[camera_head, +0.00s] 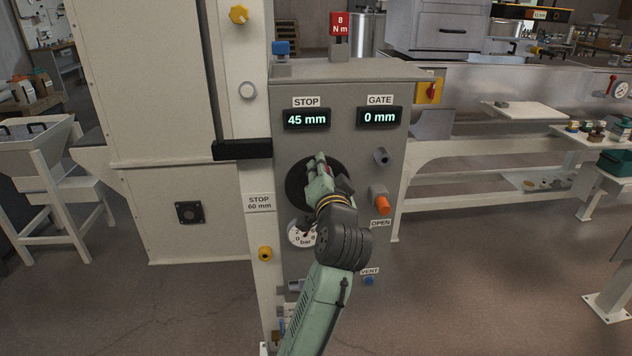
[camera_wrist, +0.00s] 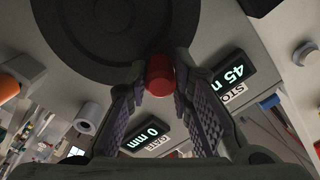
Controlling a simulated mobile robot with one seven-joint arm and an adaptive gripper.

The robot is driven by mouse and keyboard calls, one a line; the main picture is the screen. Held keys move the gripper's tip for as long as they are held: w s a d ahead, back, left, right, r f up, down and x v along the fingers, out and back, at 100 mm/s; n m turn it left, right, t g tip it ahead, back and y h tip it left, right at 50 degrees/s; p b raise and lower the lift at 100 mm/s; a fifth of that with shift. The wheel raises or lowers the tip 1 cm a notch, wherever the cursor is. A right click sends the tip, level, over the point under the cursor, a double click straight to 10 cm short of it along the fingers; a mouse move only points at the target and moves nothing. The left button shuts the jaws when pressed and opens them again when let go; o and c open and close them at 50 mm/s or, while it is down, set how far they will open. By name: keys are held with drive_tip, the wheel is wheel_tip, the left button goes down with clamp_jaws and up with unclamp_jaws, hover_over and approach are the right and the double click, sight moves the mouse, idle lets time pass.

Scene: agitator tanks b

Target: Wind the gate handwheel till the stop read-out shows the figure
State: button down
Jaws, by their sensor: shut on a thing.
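The black gate handwheel (camera_head: 297,187) is on the front of the grey control panel, partly hidden behind my arm in the head view. In the wrist view the wheel (camera_wrist: 90,35) fills the upper left, with its red knob (camera_wrist: 160,75) between my fingers. My gripper (camera_wrist: 160,90) is shut on that red knob; in the head view my gripper (camera_head: 320,168) is at the wheel's upper right part. The STOP read-out (camera_head: 307,118) shows 45 mm. The GATE read-out (camera_head: 380,117) shows 0 mm. A label (camera_head: 259,202) left of the panel reads STOP 60 mm.
An orange knob (camera_head: 382,204) marked OPEN and a grey knob (camera_head: 382,156) project right of the wheel. A pressure gauge (camera_head: 302,234) sits below it, partly behind my arm. A blue VENT knob (camera_head: 369,281) is lower. A red 8 N m sign (camera_head: 340,24) stands on top.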

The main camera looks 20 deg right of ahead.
sight(339, 170)
drive_tip(key=shift+d, duration=0.15)
drive_tip(key=m, duration=0.1)
drive_tip(key=d+m, duration=0.2)
drive_tip(key=m, duration=0.1)
drive_tip(key=shift+s+f, duration=0.35)
drive_tip(key=shift+f, duration=0.05)
drive_tip(key=shift+d+f+m, duration=0.15)
drive_tip(key=shift+d+m, duration=0.05)
drive_tip(key=shift+m, duration=0.4)
drive_tip(key=shift+s+d, duration=0.1)
drive_tip(key=shift+d+f+m, duration=0.2)
drive_tip(key=shift+f+m, duration=0.05)
drive_tip(key=shift+m, duration=0.35)
drive_tip(key=shift+s+d+f+m, duration=0.1)
drive_tip(key=shift+d+f+m, duration=0.15)
drive_tip(key=shift+m, duration=0.35)
drive_tip(key=shift+s+d+f+m, duration=0.1)
drive_tip(key=shift+d+f+m, duration=0.1)
drive_tip(key=shift+m, duration=0.4)
